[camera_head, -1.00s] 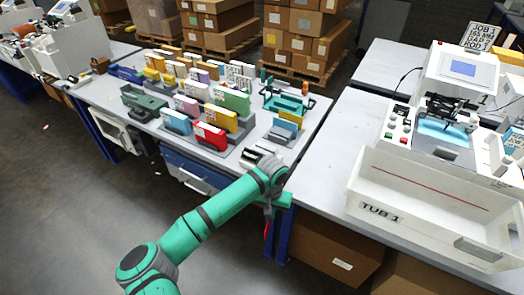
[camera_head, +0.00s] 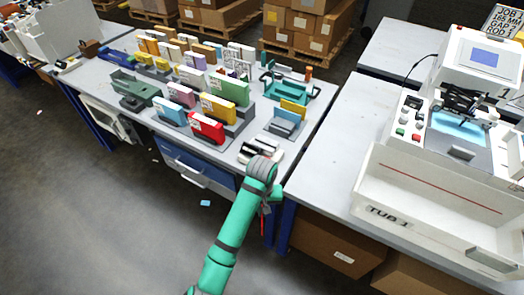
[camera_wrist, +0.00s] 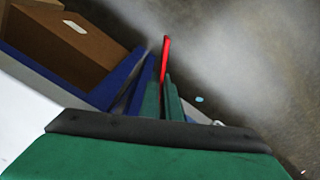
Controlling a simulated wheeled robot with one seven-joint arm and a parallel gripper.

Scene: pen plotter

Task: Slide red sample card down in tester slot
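My gripper (camera_wrist: 163,100) points down beside the table's front edge, over the floor. In the wrist view its two green fingers are close together, with a thin red card (camera_wrist: 165,58) seen edge-on between and beyond their tips. The red piece also hangs below my wrist in the head view (camera_head: 263,210). Another red card (camera_head: 206,128) stands upright in a grey rack on the left table. I cannot make out a tester slot for certain. A white machine with a blue screen (camera_head: 485,57) stands on the right table.
The left table (camera_head: 240,158) carries several coloured cards in racks, a teal frame (camera_head: 290,90) and black and white blocks (camera_head: 258,148). A white tub (camera_head: 430,212) stands on the right table's front. A small blue piece (camera_head: 206,203) lies on the open floor.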

